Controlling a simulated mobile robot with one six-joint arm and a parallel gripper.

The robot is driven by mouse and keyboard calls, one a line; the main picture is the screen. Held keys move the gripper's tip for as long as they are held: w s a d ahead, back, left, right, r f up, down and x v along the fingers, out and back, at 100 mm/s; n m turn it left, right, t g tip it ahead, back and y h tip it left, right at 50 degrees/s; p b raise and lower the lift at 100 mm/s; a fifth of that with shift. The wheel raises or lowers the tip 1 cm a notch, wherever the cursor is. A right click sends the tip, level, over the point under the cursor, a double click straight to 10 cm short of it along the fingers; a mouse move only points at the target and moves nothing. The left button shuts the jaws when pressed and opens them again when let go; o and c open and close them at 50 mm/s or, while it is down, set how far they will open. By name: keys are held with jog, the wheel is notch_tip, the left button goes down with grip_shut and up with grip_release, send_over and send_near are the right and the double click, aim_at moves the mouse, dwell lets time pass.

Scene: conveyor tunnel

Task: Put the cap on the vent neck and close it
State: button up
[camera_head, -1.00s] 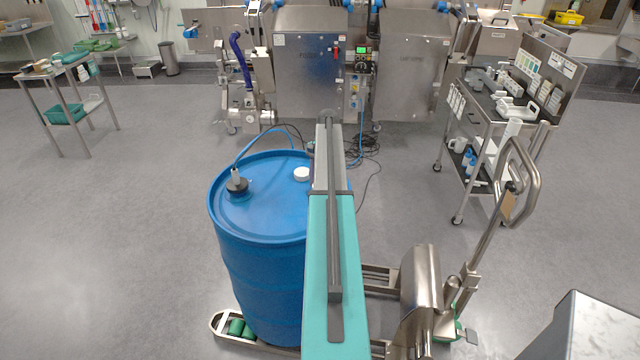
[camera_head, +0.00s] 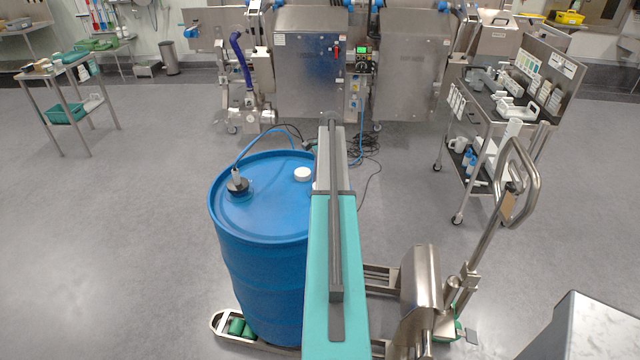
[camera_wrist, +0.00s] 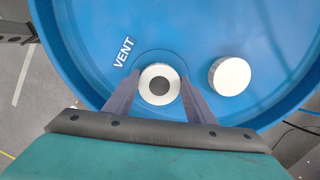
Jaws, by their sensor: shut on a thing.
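In the wrist view, the two dark fingers of my gripper (camera_wrist: 160,84) are shut on the sides of the cap (camera_wrist: 146,88), a round white ring with a dark centre. The cap is over the blue drum top, beside the printed word VENT (camera_wrist: 122,53). The vent neck is hidden below the cap, so I cannot tell whether the cap touches it. In the head view my arm hides the gripper and the cap. A second round white lid (camera_wrist: 229,76) stands on the drum to the right; it also shows in the head view (camera_head: 302,174).
The blue drum (camera_head: 262,270) stands on a steel pallet truck (camera_head: 420,295). A dark fitting (camera_head: 237,186) with a blue hose rises from the drum top at left. A steel trolley (camera_head: 490,115) stands at right.

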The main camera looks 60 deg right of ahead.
jog(key=shift+s+d+m, duration=0.15)
jog(key=shift+s+m, duration=0.05)
jog(key=shift+m, duration=0.2)
jog(key=shift+f+m+h, duration=0.1)
jog(key=shift+m+h, duration=0.3)
jog(key=shift+m, duration=2.1)
jog(key=shift+p, duration=0.3)
jog(key=shift+m+t+h, duration=0.3)
jog(key=shift+m, duration=2.2)
jog(key=shift+d+m+h+p, duration=0.15)
jog(key=shift+m+h+p, duration=0.25)
jog(key=shift+m, duration=2.2)
jog(key=shift+m+h, duration=0.3)
jog(key=shift+m, duration=2.3)
